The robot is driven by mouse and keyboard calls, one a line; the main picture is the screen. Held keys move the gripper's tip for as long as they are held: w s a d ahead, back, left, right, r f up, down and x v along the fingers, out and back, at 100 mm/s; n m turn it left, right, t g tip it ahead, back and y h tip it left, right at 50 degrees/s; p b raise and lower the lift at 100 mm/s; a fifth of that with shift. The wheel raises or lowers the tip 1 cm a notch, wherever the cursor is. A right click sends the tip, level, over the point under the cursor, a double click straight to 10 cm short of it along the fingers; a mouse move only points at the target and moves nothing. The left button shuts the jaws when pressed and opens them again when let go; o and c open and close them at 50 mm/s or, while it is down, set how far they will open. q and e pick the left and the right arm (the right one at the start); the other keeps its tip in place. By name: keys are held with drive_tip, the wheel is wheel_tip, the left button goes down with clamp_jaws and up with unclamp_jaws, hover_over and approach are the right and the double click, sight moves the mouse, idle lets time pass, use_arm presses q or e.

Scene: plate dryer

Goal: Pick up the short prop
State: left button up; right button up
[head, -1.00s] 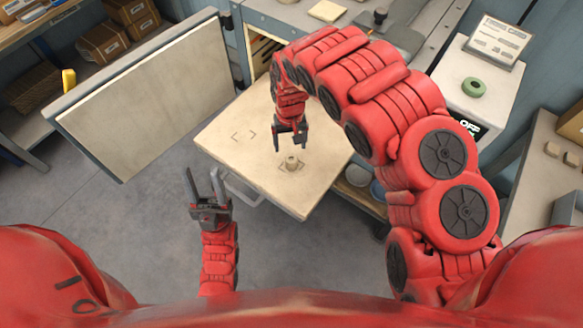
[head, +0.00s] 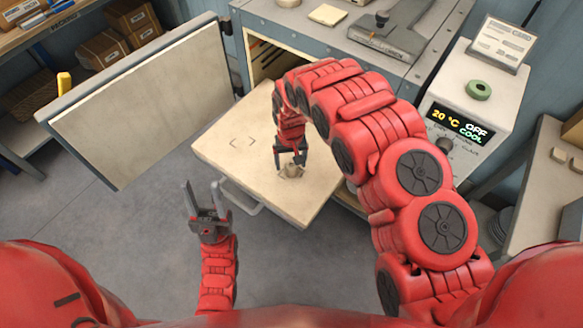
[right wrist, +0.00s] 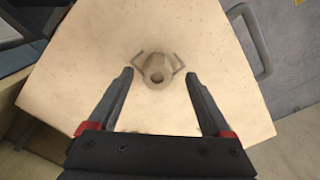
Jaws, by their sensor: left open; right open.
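The short prop (head: 291,171) is a small tan, round piece with a hole in its top. It stands upright on the pale pulled-out shelf (head: 225,160), between two dark corner marks. In the right wrist view the prop (right wrist: 158,70) sits just beyond the fingertips, centred between them. My right gripper (head: 290,163) is open and empty, over the prop from above; it also shows in the right wrist view (right wrist: 157,78). My left gripper (head: 206,188) is open and empty, in front of the shelf on the left, near its handle.
An open door (head: 150,105) with a pale inner panel stands at the left. The shelf's left half is bare, with corner marks.

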sight(292, 165)
drive_tip(key=shift+w+f+p, duration=0.1)
drive_tip(key=shift+f+p, duration=0.25)
wheel_tip(292, 165, down, 3)
drive_tip(key=shift+d+r+p, duration=0.1)
drive_tip(key=shift+r+p, duration=0.05)
drive_tip(key=shift+p, duration=0.4)
drive_tip(key=shift+w+f, duration=0.1)
drive_tip(key=shift+f, duration=0.2)
clamp_jaws()
